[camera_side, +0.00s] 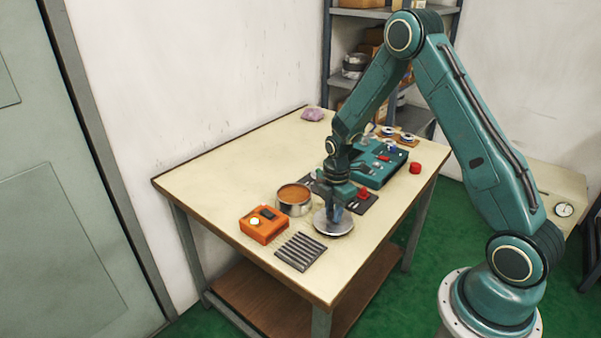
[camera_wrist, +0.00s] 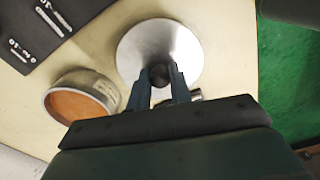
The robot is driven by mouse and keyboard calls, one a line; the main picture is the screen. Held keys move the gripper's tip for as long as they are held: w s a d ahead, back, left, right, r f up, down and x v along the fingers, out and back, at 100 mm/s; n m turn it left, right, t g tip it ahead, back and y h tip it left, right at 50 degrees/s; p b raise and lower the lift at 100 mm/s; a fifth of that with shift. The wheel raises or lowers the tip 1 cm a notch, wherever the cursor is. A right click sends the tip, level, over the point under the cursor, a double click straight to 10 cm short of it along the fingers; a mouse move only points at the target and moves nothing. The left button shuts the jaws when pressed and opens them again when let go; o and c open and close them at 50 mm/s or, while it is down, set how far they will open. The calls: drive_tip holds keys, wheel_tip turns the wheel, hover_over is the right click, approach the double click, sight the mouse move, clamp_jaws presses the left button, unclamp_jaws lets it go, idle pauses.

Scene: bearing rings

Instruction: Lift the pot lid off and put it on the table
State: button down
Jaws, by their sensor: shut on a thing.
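The pot (camera_side: 294,200) is a metal vessel with an orange-brown inside, standing uncovered on the table (camera_side: 215,175). It also shows in the wrist view (camera_wrist: 98,84). The pot lid (camera_side: 323,226) is a round silver disc with a dark knob, to the right of the pot in the side view. In the wrist view the lid (camera_wrist: 135,45) lies clear of the pot. My gripper (camera_side: 336,212) points down and is shut on the lid's knob, seen between the fingers in the wrist view (camera_wrist: 160,78). The lid is at or just above the table; I cannot tell if it touches.
An orange box (camera_side: 262,230) and a ribbed dark pad (camera_side: 299,252) lie near the front edge. A dark mat (camera_side: 370,204) with a red knob (camera_side: 363,193), a teal case (camera_side: 372,175) and a red piece (camera_side: 415,168) are behind. The table's left part is clear.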

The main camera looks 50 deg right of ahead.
drive_tip(key=shift+f, duration=0.7)
idle(1.1)
drive_tip(key=c, duration=1.2)
unclamp_jaws()
drive_tip(key=shift+r, duration=0.2)
drive_tip(key=shift+r, duration=3.6)
